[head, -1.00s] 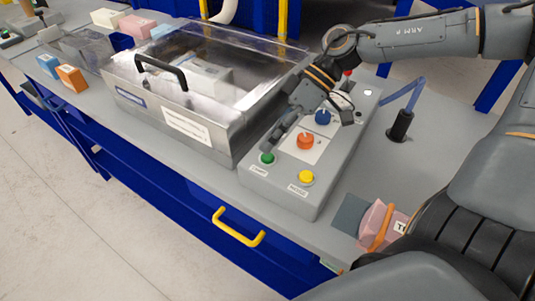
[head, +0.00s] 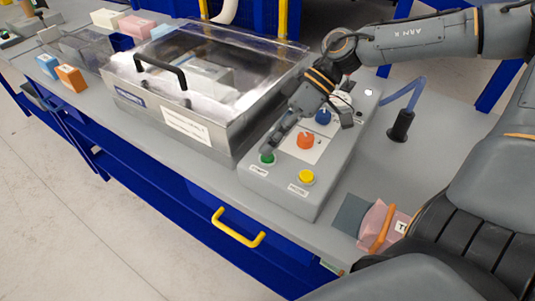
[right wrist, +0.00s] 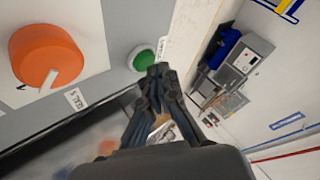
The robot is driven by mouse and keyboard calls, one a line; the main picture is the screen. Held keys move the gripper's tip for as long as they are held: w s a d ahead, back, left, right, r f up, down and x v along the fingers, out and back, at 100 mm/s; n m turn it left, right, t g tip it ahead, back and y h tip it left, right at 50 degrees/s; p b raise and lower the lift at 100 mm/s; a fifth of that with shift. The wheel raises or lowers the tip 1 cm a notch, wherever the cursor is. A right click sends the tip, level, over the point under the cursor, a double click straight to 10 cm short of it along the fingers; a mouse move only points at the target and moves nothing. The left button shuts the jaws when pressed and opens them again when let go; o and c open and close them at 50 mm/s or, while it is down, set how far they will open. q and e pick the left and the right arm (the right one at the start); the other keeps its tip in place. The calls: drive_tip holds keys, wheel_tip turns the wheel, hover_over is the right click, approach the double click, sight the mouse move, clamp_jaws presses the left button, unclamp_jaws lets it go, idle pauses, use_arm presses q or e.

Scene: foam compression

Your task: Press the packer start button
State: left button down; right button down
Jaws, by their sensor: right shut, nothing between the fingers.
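The packer's grey control box (head: 325,185) stands on the bench to the right of the clear-lidded packer (head: 215,75). The green button (head: 267,158) is at its front left corner, with a small label below it that seems to read START. My right gripper (head: 268,149) is shut and empty, its fingertips pointing down at the green button's far edge. In the right wrist view, the green button (right wrist: 141,60) shows just beyond the shut fingertips (right wrist: 157,70). I cannot tell whether they touch it. My left gripper is not in view.
An orange knob (head: 305,140), a blue knob (head: 323,117) and a yellow button (head: 306,177) are also on the box. A black post with a blue arm (head: 400,125) stands to the right. A pink block (head: 372,219) lies near the bench's front edge.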

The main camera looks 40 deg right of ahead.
drive_tip(key=shift+f+b, duration=0.35)
drive_tip(key=shift+f, duration=0.15)
drive_tip(key=shift+r, duration=0.1)
idle(0.5)
drive_tip(key=shift+r+p, duration=0.8)
drive_tip(key=shift+r, duration=0.15)
wheel_tip(320, 180, up, 5)
drive_tip(key=p, duration=0.4)
drive_tip(key=shift+f, duration=0.2)
idle(0.4)
